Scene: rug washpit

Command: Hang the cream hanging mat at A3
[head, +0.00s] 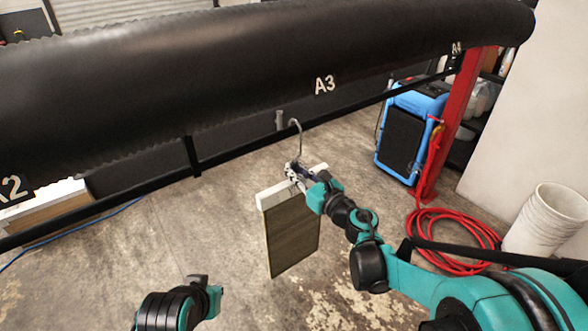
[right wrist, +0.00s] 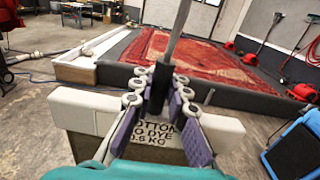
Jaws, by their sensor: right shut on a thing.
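The hanging mat (head: 293,238) has a dark olive-brown face, a cream-white top bar (head: 272,196) and a grey metal hook (head: 298,135). It hangs roughly upright above the floor. My right gripper (head: 297,172) is shut on the hook's stem, just above the bar. The right wrist view shows the dark stem sleeve (right wrist: 160,85) between the fingers, and a partly covered label reading "NO DYE". The A3 mark (head: 324,85) is on the big black roller, above and right of the hook, which appears apart from it. My left gripper (head: 208,292) is low, its fingers unclear.
The black roller (head: 200,75) spans the view, with a thin black rail (head: 240,152) below it. A blue machine (head: 408,130), red post (head: 455,120), coiled red hose (head: 450,238) and white buckets (head: 545,225) stand right. A red rug (right wrist: 190,55) lies beyond.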

